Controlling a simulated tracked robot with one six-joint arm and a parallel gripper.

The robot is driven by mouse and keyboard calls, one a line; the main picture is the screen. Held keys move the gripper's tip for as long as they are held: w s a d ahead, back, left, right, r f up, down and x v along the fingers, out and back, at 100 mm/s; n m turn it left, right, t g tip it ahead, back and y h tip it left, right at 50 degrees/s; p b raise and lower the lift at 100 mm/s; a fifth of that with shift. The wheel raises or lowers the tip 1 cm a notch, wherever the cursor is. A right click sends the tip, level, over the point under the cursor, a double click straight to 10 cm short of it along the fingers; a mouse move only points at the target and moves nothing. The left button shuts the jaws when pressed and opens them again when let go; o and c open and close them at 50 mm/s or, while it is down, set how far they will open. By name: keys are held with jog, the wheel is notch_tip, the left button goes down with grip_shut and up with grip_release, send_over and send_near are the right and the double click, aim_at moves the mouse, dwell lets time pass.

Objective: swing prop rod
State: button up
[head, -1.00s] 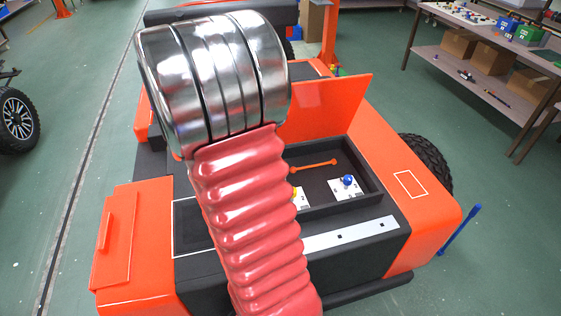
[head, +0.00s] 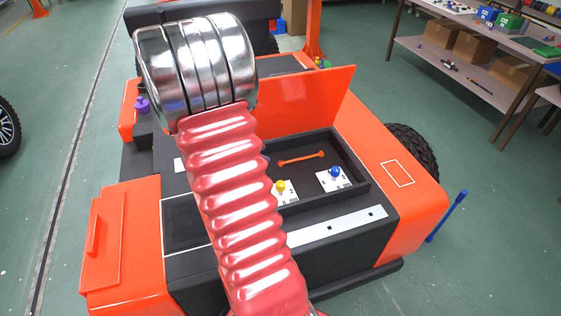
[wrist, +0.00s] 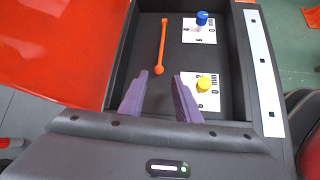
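The orange prop rod (head: 301,158) lies along the far side of the black open compartment, below the raised orange lid panel (head: 320,100). In the wrist view the rod (wrist: 161,48) runs lengthwise in the compartment, its knobbed end toward my gripper. My gripper (wrist: 160,82) has two purple fingers, spread apart and empty, short of the rod's near end and not touching it. In the head view my red and chrome arm covers part of the cart, and only a bit of purple (head: 142,104) shows at its left.
A yellow knob (head: 281,187) and a blue knob (head: 335,172) stand on white cards inside the compartment. A shelf table (head: 470,60) stands at the back right.

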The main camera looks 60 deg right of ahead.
aim_at(281, 162)
jog(key=x, duration=1.1)
jog(key=shift+c, duration=0.5)
grip_shut()
